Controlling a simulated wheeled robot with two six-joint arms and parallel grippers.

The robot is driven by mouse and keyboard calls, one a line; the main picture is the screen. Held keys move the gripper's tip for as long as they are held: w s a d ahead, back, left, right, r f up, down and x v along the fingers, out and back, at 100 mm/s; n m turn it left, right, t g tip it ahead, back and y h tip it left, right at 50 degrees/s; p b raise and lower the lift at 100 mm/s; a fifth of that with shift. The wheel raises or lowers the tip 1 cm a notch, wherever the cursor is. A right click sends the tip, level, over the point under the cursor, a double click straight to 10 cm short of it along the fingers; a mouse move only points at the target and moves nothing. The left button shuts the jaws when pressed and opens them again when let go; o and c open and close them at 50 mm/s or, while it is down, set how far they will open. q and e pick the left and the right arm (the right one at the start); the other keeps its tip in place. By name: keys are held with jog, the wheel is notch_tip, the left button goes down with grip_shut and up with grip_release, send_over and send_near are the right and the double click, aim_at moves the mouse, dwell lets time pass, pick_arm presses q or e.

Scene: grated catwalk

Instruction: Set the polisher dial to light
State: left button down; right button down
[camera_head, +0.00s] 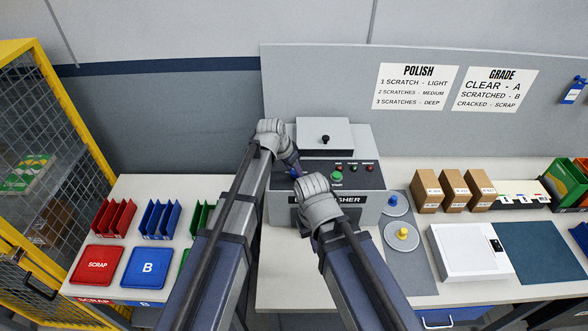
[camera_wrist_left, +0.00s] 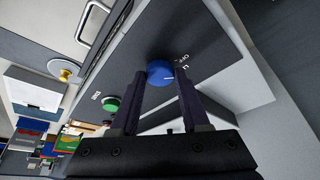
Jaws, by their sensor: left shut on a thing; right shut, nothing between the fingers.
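The polisher (camera_head: 365,203) is a grey machine with a dark sloped control panel, standing on the bench. Its blue dial (camera_wrist_left: 160,73) has a white mark on its right side in the left wrist view. Beside it, the panel reads "OFF" and part of a word starting "LI"; my finger covers other markings. My left gripper (camera_head: 297,169) is shut on the blue dial, one finger on either side. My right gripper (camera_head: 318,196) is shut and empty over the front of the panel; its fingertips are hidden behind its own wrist.
A green button (camera_head: 337,176) and small lamps sit right of the dial. A wall sign headed POLISH (camera_head: 416,87) lists 1 scratch as light. Blue and yellow knobbed discs (camera_head: 403,236) lie on a grey mat to the right. Red and blue bins stand left.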

pick_arm(q)
jog(key=m, duration=0.2)
jog(key=m+g+h, duration=0.1)
jog(key=m, duration=0.1)
jog(key=shift+w+a+m+g, duration=0.1)
jog(key=shift+w+m+g, duration=0.1)
jog(key=shift+m+g, duration=0.15)
jog(key=shift+m, duration=0.35)
jog(key=shift+c, duration=1.9)
grip_release()
jog(key=shift+r, duration=0.1)
jog(key=p+v, duration=0.7)
jog(key=shift+a+r, duration=0.15)
jog(key=shift+r, duration=0.1)
jog(key=shift+s+f, duration=0.1)
